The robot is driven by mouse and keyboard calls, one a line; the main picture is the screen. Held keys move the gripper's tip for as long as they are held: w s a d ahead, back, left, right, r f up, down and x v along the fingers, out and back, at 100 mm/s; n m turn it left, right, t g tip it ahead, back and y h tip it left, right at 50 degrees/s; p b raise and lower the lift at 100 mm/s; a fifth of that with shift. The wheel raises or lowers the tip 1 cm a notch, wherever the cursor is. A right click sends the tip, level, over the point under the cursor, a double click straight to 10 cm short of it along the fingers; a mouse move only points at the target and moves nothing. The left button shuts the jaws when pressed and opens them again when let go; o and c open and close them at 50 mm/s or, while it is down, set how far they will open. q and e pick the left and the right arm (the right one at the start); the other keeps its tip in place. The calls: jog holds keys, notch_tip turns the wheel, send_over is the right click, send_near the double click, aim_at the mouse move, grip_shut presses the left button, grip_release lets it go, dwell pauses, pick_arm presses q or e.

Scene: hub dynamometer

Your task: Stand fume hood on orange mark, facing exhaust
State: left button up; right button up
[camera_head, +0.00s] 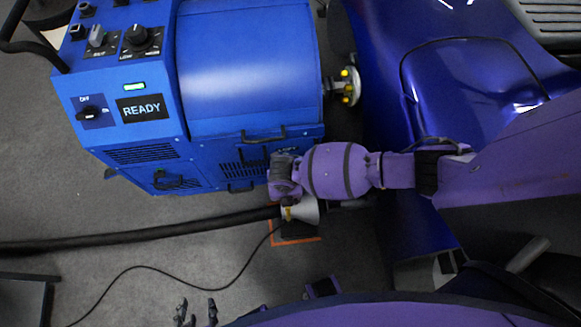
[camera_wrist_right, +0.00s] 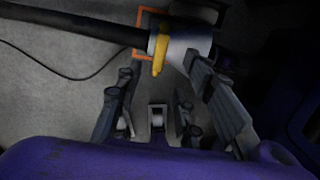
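The fume hood (camera_head: 302,211) is a pale grey cone with a yellow band on the end of a black hose. It stands at the orange mark (camera_head: 318,240), a square outline on the floor, partly covering it. Its wide mouth points right, toward a grey pipe end (camera_head: 346,203) by the blue car. My right gripper (camera_head: 285,186) is just above the hood in the head view. In the right wrist view its fingers (camera_wrist_right: 160,105) are spread, with the hood (camera_wrist_right: 190,45) beyond the right-hand fingers; contact is unclear. My left gripper (camera_head: 197,309) is open and empty at the bottom edge.
A blue dynamometer cabinet (camera_head: 250,70) reading READY stands behind the hood. The blue car (camera_head: 460,70) fills the right side. The black hose (camera_head: 150,234) and a thin cable (camera_head: 180,270) cross the floor.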

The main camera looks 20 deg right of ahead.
jog(key=s+a+r+m+t+y, duration=0.25)
jog(key=s+a+m+y, duration=0.25)
jog(key=s+a+m, duration=0.8)
jog(key=s+d+r+m+t+h, duration=0.1)
jog(key=s+d+r+m, duration=0.2)
jog(key=d+m, duration=0.3)
jog(key=s+d+r+m+t+h, duration=0.1)
jog(key=s+d+r+m+h, duration=0.1)
jog(key=d+m, duration=0.4)
jog(key=s+d+r+m+t+h, duration=0.1)
jog(key=s+d+r+m, duration=0.3)
jog(key=d+m, duration=0.3)
jog(key=s+d, duration=0.1)
jog(key=d, duration=0.1)
jog(key=shift+s+d+t, duration=0.25)
jog(key=shift+d+t, duration=0.1)
jog(key=shift+d, duration=0.05)
